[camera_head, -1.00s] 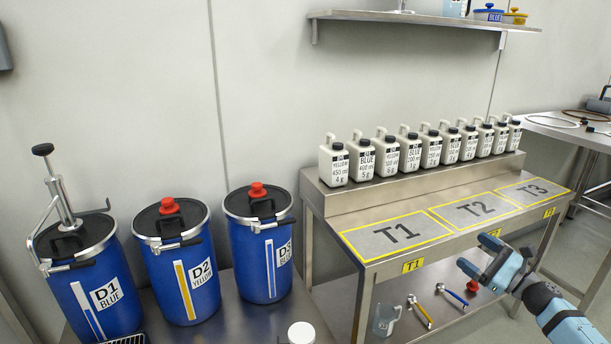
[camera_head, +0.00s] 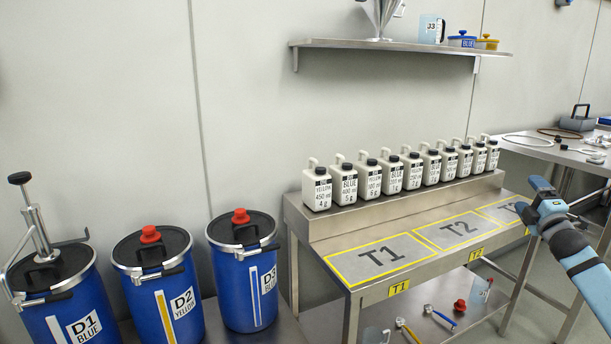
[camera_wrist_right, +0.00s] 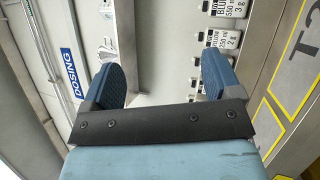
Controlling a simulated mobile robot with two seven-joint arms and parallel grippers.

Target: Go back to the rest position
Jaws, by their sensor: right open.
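My right gripper (camera_head: 532,200) is at the right side of the head view, in front of the T3 end of the steel table (camera_head: 313,246). Its blue fingers stand apart with nothing between them. In the right wrist view the open gripper (camera_wrist_right: 165,80) shows both fingers, with the table top and several white bottles beyond it. My left gripper is not in the head view.
Several labelled white bottles (camera_head: 343,186) stand on the table's raised back step. Blue drums D1 (camera_head: 65,310), D2 (camera_head: 165,300) and D3 (camera_head: 243,285) stand at the left. A wall shelf (camera_head: 400,45) hangs above. A side bench (camera_head: 540,150) is at the right.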

